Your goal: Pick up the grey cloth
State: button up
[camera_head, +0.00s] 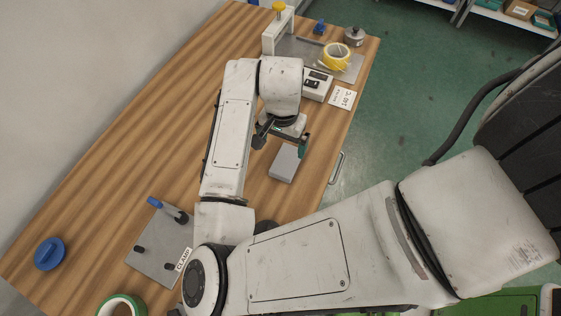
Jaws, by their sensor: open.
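The grey cloth (285,163) looks like a small, folded grey block lying flat on the wooden table near its right edge. My gripper (282,144) is open above the cloth's far end, with a dark finger on the left and a green-tipped finger on the right. Nothing shows between the fingers. I cannot tell how high the fingers are above the cloth. The arm hides part of the table to the left.
A grey clamp plate (160,262) with posts lies at the lower left, near a blue disc (50,254) and a green tape roll (122,303). The middle left of the table is clear.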

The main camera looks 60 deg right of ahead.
send_over(287, 161)
jog(key=a, duration=0.1)
jog(key=f, duration=0.5)
jog(key=shift+w, duration=0.4)
jog(key=shift+s+d+f+p, duration=0.1)
jog(key=shift+d+f+p, duration=0.15)
jog(key=shift+f, duration=0.6)
jog(key=shift+s+d+f+p, duration=0.1)
jog(key=shift+s+f+p, duration=0.1)
jog(key=shift+f, duration=0.7)
jog(key=shift+s+d+f+p, duration=0.1)
jog(key=shift+d+f+p, duration=0.15)
jog(key=shift+f, duration=0.6)
jog(key=shift+c, duration=0.2)
jog(key=c, duration=1.1)
